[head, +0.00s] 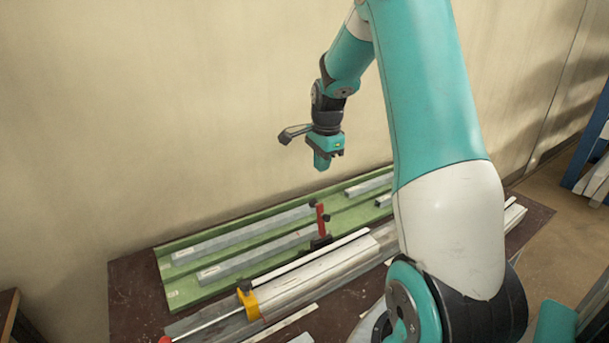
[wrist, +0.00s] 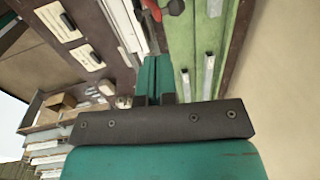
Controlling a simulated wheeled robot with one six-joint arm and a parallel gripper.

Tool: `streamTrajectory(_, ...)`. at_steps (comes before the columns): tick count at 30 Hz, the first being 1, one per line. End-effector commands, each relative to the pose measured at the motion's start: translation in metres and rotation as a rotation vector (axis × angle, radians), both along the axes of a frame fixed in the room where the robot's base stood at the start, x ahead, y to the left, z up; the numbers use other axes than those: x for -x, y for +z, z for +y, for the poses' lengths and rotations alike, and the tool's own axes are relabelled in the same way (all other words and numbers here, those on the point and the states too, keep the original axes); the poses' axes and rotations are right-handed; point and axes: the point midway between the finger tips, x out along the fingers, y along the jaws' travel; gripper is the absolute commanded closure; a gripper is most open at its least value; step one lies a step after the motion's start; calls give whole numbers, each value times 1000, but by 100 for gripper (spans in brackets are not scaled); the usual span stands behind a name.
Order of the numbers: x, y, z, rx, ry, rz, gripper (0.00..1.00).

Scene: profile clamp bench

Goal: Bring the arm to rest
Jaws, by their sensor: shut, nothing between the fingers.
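My gripper (head: 321,164) hangs in the air above the back of the bench, pointing down, in the head view. In the wrist view its two teal fingers (wrist: 155,75) lie together with nothing between them. My arm is bent over the bench, and its upper links cover part of the bench's right side.
The dark bench (head: 128,292) carries a green tray (head: 178,290) with several grey profiles. In front are a metal rail, a yellow clamp (head: 248,303) and a red-handled clamp (head: 320,222). A wall stands close behind. A blue rack (head: 592,150) is at the far right.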

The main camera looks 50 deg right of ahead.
Motion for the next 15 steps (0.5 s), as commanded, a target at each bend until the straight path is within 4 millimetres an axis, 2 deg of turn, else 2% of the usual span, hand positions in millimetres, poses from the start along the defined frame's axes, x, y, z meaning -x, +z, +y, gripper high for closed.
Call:
streamTrajectory(7,1,3,-1,0,-3,0,100)
streamTrajectory(10,-1,5,9,-1,40,-3,100)
streamTrajectory(11,-2,7,16,-2,74,-6,100)
streamTrajectory(13,-5,14,45,-6,203,-15,100)
streamTrajectory(14,-5,17,62,-7,280,-21,100)
streamTrajectory(15,-4,23,89,-11,400,-31,100)
